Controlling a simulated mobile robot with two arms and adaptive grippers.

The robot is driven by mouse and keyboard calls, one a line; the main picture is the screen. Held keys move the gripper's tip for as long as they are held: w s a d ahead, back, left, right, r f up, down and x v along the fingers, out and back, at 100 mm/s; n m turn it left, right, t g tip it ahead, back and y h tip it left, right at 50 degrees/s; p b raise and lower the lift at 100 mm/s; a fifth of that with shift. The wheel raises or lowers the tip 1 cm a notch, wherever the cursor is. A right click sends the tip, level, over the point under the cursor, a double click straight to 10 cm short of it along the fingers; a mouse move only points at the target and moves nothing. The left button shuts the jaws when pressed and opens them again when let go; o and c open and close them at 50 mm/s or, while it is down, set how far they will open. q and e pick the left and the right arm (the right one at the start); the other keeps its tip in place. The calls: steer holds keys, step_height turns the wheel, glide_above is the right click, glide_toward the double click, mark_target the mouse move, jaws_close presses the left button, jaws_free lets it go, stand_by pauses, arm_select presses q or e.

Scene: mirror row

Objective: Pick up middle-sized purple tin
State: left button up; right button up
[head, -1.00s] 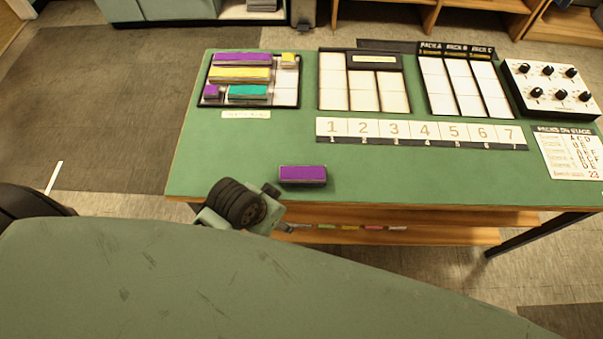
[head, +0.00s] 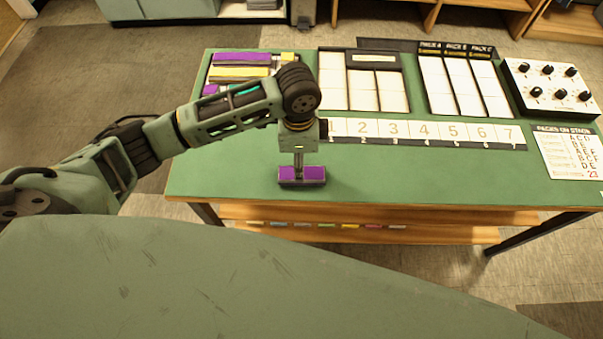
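The middle-sized purple tin (head: 314,174) lies on the green table top near its front edge, with its long side running left to right. My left gripper (head: 299,172) reaches in from the left and points down at the tin. Its narrow fingers cross the middle of the purple top, leaving purple showing on both sides. Whether the fingers are closed on the tin cannot be told from this angle. The tin appears to rest on the table. My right gripper is not in view.
A tray at the back left holds a long purple tin (head: 242,58), a yellow tin (head: 240,73) and others partly hidden by my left arm. A numbered strip (head: 425,131) lies behind the tin. The front right of the green table (head: 430,178) is clear.

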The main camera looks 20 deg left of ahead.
arm_select(q)
steer(key=f, duration=0.2)
steer(key=f+p, duration=0.1)
steer(key=f, duration=0.4)
steer(key=shift+w+d+f+p, duration=0.2)
steer(key=shift+w+f+p, duration=0.05)
steer(key=shift+f+p, duration=0.05)
steer(key=shift+c, duration=0.3)
steer(key=c, duration=1.3)
steer(key=shift+o, duration=0.2)
steer(key=shift+r, duration=0.15)
